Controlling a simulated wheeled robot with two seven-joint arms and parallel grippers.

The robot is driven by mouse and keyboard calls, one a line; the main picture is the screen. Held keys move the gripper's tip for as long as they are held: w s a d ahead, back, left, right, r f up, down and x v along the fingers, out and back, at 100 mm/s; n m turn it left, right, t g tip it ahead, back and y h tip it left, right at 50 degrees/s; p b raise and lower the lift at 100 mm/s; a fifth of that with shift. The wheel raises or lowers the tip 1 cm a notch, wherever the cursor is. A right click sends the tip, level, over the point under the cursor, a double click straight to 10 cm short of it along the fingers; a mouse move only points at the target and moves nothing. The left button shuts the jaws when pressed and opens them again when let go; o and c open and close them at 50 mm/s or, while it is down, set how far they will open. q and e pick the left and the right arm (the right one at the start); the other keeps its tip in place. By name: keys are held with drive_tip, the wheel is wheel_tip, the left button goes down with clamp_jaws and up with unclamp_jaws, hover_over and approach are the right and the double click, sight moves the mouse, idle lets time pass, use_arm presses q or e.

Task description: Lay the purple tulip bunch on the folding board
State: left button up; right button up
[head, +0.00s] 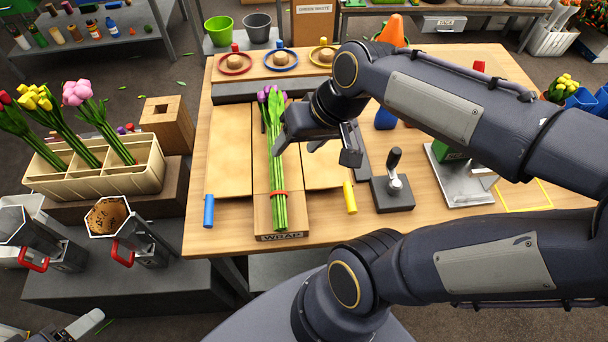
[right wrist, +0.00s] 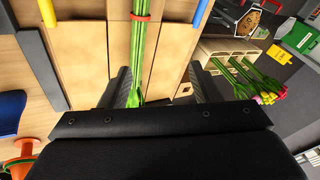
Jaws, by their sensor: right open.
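The purple tulip bunch (head: 279,180) lies lengthwise on the middle panel of the folding board (head: 228,150), purple heads toward the back and a red band around its green stems. Its stems also show in the right wrist view (right wrist: 138,50). My right gripper (head: 318,146) is over the board at the upper part of the bunch. Its two fingers are spread (right wrist: 162,88), with the stems between them and nearer one finger. A gap shows on the other side. The arm hides part of the board's right side.
A divided planter (head: 95,183) with red, yellow and pink tulips stands at left beside a wooden block (head: 167,124). Blue (head: 209,211) and yellow (head: 350,197) pegs flank the board. A lever device (head: 393,187) stands to its right. Ribbon spools line the back.

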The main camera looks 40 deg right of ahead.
drive_tip(key=s+a+f+n, duration=0.1)
drive_tip(key=s, duration=0.2)
drive_tip(key=s+a+f+t, duration=0.1)
drive_tip(key=s+a, duration=0.1)
drive_tip(key=s, duration=0.1)
drive_tip(key=shift+s+a+f+n+y, duration=0.2)
drive_tip(key=shift+a+f+n+y, duration=0.1)
drive_tip(key=shift+n+y, duration=0.1)
